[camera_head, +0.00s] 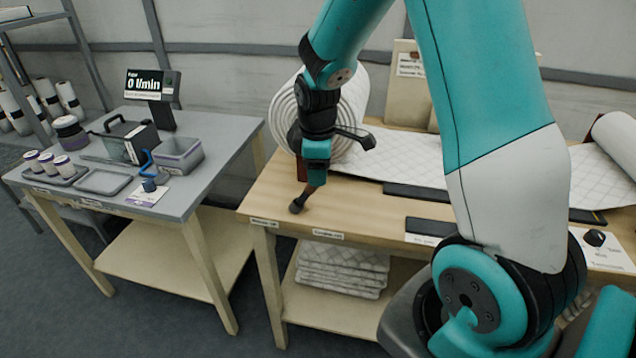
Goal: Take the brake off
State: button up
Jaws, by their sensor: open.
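A large white quilted wadding roll (352,110) stands on the wooden table, its sheet running off to the right. A short lever with a reddish-brown shaft and a dark knob (297,206) leans out at the roll's near left end, over the table's front; it looks like the brake handle. My gripper (315,174) is directly above this lever, in front of the roll's end, pointing down. It is open. Its fingertips are small and partly hidden, so I cannot tell whether they touch the lever's shaft. The lever's upper end is hidden behind my gripper.
The wooden table (355,215) carries dark bars and a second roll (617,138) at right. Folded wadding (343,268) lies on its shelf. A grey table (205,190) at left holds a display (150,84), jars, trays and a bin (180,158). A gap separates the tables.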

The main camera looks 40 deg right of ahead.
aim_at(308, 192)
notch_tip(308, 192, down, 5)
jog(key=shift+w+d+r, duration=0.1)
jog(key=shift+w+d, duration=0.05)
grip_shut()
